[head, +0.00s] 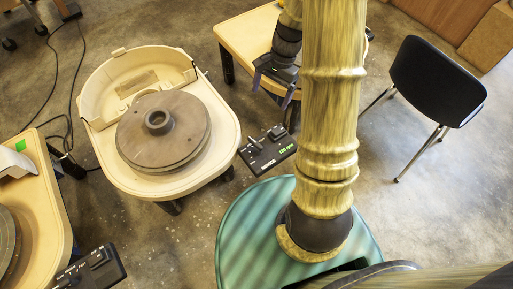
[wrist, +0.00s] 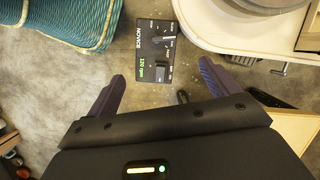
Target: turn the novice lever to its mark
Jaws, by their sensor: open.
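The novice control box (wrist: 147,24) is a black panel in the wrist view, with the word NOVICE and a green "120 rpm" readout. Its lever (wrist: 165,40) is a dark piece with a pale line, and small labels too fine to read surround it. My gripper (head: 272,86) is beyond the box in the head view, above the edge of the back table. In the wrist view my gripper (wrist: 162,72) has its purple fingers wide apart and empty, with the box showing between and beyond them, apart from them.
The middle pottery wheel (head: 165,130) with its cream splash pan stands left of the box. Another wheel table (head: 52,200) and control box (head: 92,270) are at lower left. A black chair (head: 435,82) stands right, on open floor.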

